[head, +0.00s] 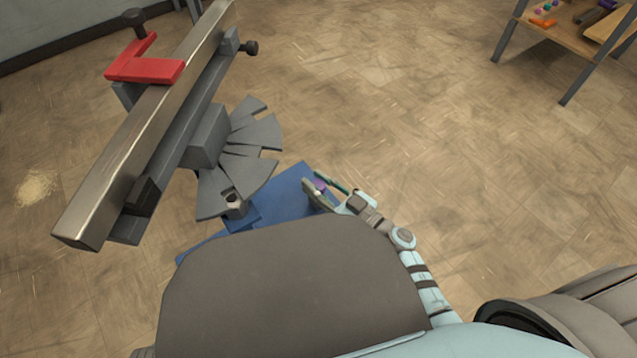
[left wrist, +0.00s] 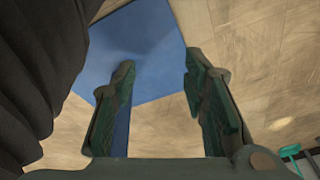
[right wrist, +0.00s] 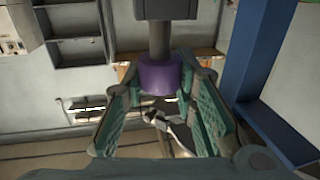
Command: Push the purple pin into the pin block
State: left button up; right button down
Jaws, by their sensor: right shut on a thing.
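The purple pin (right wrist: 160,76) has a thick purple head and a grey shaft, and a bit of purple also shows in the head view (head: 320,185). My right gripper (right wrist: 166,92) is shut on its head, with a finger at either side. The shaft runs up in the right wrist view to a dark grey block (right wrist: 167,9), which looks like the pin block. I cannot tell how deep the shaft sits, or whether it only touches. My left gripper (left wrist: 158,82) is open and empty in the left wrist view. The head view does not show it.
A blue stand (head: 292,190) is beside my right gripper. Grey fanned plates (head: 250,135), a long metal beam (head: 150,130) and a red clamp (head: 145,65) stand at left. A wooden table (head: 565,38) with small parts is at the back right.

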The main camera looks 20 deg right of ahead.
notch_tip(320, 180, up, 3)
jog(key=p, duration=0.2)
jog(key=shift+r+p, duration=0.2)
jog(key=shift+p, duration=0.15)
pick_arm(q)
jog(key=s+a+f+p, duration=0.1)
jog(key=s+f+p, duration=0.2)
jog(key=f, duration=0.5)
pick_arm(e)
notch_tip(320, 180, up, 4)
jog(key=shift+f, duration=0.2)
notch_tip(320, 180, up, 8)
jog(key=p, duration=0.7)
notch_tip(320, 180, up, 4)
jog(key=p, duration=0.3)
send_over(318, 184)
pick_arm(q)
jog(key=s+a+r, duration=0.1)
jog(key=s+r, duration=0.1)
jog(key=s, duration=0.4)
jog(key=s+a+r+g, duration=0.1)
jog(key=s+a+r, duration=0.1)
jog(key=s, duration=0.4)
jog(key=shift+s+g+y, duration=0.15)
jog(key=shift+g+y, duration=0.15)
jog(key=shift+y, duration=0.1)
jog(key=shift+a, duration=0.1)
jog(key=shift+r, duration=0.1)
